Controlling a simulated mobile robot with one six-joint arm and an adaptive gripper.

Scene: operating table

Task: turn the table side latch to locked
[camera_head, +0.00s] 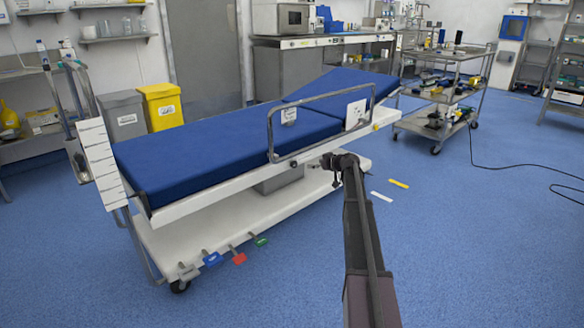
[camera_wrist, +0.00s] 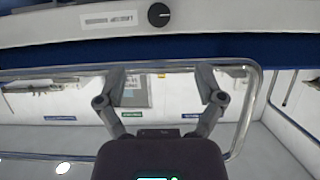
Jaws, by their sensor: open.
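The operating table has a blue mattress (camera_head: 215,150) on a white side frame (camera_head: 210,190). In the wrist view a round black knob (camera_wrist: 159,15) with a pale mark sits on the white frame, beside a small printed label (camera_wrist: 110,18); I take it for the side latch. The label is too blurred to read surely. My gripper (camera_wrist: 160,88) is open and empty, its fingers spread apart below the knob in the picture, not touching it.
A metal side rail (camera_head: 272,130) stands along the near side, close to my gripper; its tube (camera_wrist: 252,110) shows around my fingers in the wrist view. Coloured pedals (camera_head: 238,258) stick out low at the table base. A loaded cart (camera_head: 440,95) stands back right. The floor at right is mostly clear.

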